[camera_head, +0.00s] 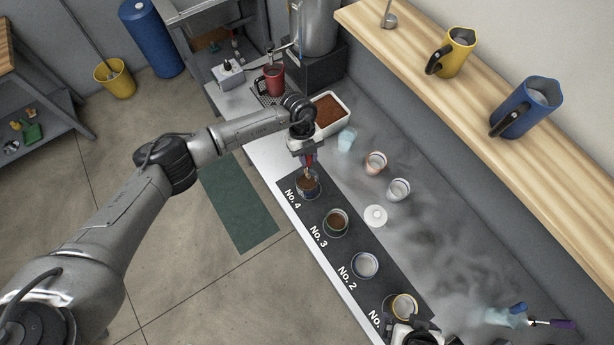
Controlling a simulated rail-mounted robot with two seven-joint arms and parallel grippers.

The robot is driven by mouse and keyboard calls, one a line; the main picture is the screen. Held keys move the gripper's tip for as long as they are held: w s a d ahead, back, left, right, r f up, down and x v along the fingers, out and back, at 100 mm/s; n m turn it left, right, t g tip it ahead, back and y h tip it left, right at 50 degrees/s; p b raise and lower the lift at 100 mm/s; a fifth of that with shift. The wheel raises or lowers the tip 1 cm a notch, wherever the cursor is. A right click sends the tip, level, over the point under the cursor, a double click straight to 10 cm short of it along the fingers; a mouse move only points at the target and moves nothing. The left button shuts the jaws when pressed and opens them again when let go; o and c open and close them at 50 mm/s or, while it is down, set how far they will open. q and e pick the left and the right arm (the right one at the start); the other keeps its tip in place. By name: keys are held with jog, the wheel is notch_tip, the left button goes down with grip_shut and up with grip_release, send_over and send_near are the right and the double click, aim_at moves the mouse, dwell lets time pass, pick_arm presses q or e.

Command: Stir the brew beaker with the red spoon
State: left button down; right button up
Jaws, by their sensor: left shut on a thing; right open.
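My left gripper (307,153) is shut on the red spoon (309,161), of which only a small red part shows below the jaws. It holds the spoon upright above the cup at mark No. 4 (317,191), with the spoon's lower end at or in the cup's brown contents. I cannot tell how deep the tip is. Which vessel is the brew beaker is not marked. My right gripper (412,335) is open at the bottom edge, beside the yellow-rimmed cup at the lowest mark (404,306), and is partly cut off.
Cups stand at No. 3 (335,222) and No. 2 (365,265) on the dark mat (350,240). Small vessels and a white disc (375,216) stand behind. A tray of brown grounds (329,112) and a red jug (273,79) are further back. A purple-handled tool (550,323) lies right.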

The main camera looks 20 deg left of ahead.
dwell(0.4)
pick_arm(q)
jog(key=shift+r, duration=0.1)
notch_tip(320, 180, up, 4)
jog(key=p, duration=0.3)
jog(key=shift+p, duration=0.4)
